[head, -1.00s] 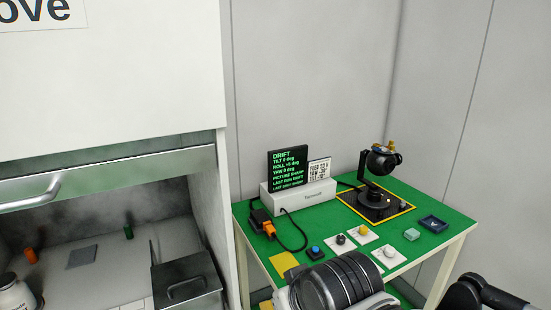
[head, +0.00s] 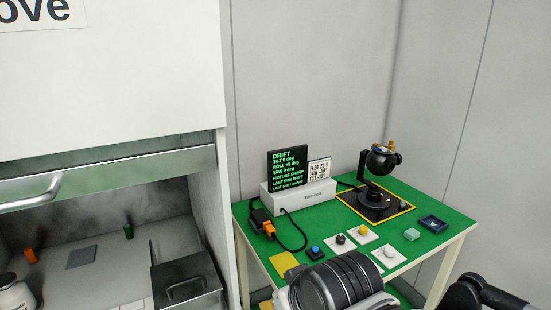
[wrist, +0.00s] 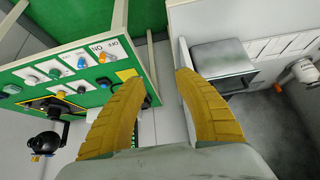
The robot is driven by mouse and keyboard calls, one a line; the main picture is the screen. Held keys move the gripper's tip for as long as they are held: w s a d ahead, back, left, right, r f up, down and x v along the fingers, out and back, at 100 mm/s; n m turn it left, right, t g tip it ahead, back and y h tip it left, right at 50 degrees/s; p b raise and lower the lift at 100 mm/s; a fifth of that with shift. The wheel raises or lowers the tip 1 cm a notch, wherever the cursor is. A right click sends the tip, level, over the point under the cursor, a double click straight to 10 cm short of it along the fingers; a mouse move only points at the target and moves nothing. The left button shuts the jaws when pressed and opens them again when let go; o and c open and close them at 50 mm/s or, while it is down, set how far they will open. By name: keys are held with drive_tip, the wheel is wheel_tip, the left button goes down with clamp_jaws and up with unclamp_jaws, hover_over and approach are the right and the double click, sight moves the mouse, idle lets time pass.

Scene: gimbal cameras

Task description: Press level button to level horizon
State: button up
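A green table (head: 330,222) holds the gimbal camera (head: 382,160), a black ball on an upright arm, on a yellow-edged black base. In front are a blue button on a dark block (head: 314,252) and white plates with a black knob (head: 340,240), a yellow knob (head: 362,231) and a white knob (head: 389,252). I cannot read which is the level button. A dark screen (head: 287,168) reads DRIFT, with roll about +5 deg. My gripper (wrist: 157,74) is open and empty in the wrist view, its yellow fingers apart, touching no button. The head view shows my arm but not the fingertips.
A white box (head: 298,196) bears the screen and a printed card. A hooded cabinet (head: 110,165) stands left of the table.

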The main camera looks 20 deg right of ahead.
clamp_jaws()
idle(1.3)
